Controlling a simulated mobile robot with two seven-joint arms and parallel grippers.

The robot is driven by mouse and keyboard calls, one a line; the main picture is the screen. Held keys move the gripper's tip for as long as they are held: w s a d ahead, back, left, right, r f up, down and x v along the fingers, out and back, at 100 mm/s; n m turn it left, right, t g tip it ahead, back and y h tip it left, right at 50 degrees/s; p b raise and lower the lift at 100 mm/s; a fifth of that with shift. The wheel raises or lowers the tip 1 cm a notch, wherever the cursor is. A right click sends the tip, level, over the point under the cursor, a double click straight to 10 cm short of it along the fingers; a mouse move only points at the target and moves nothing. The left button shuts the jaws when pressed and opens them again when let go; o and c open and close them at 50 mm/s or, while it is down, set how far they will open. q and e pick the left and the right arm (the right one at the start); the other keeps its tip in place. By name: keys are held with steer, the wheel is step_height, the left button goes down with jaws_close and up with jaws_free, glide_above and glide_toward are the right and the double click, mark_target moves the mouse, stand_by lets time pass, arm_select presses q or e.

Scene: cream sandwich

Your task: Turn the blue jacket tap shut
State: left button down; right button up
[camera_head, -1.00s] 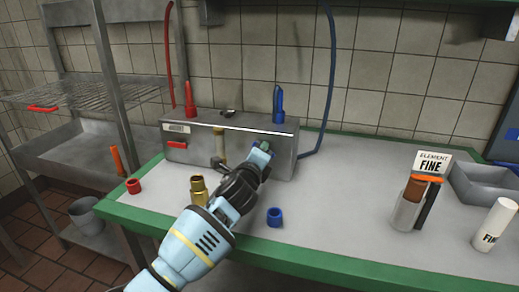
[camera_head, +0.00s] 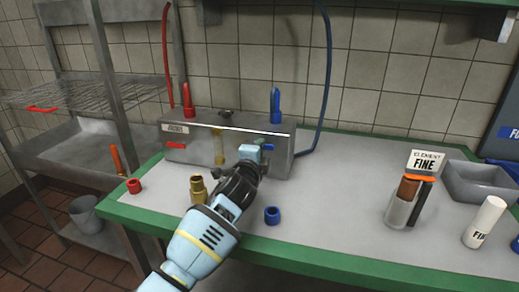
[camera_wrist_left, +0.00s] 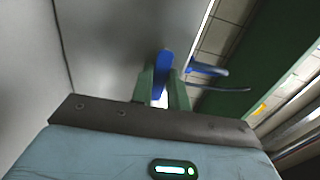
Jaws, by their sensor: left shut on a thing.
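The blue jacket tap (camera_head: 267,147) is a blue lever on the front right of the steel box (camera_head: 205,152). My left gripper (camera_head: 260,146) is at this tap and partly covers it in the head view. In the left wrist view the blue tap (camera_wrist_left: 161,72) stands between my two green fingers (camera_wrist_left: 162,92), and they are shut on it. The base of the tap is hidden. My right gripper is in neither view.
A red lever (camera_head: 177,146) is on the box's left front. A brass fitting (camera_head: 198,190), a blue ring (camera_head: 272,215) and a red ring (camera_head: 134,186) are near the green front edge. A blue hose (camera_head: 325,85) hangs at the box's right.

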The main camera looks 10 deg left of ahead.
arm_select(q)
steer(key=c, duration=1.4)
jaws_free()
steer(key=shift+o, duration=0.2)
steer(key=shift+s, duration=0.1)
steer(key=s+p, duration=0.1)
steer(key=s, duration=0.6)
steer(key=shift+s+a, duration=0.3)
steer(key=shift+f, duration=0.1)
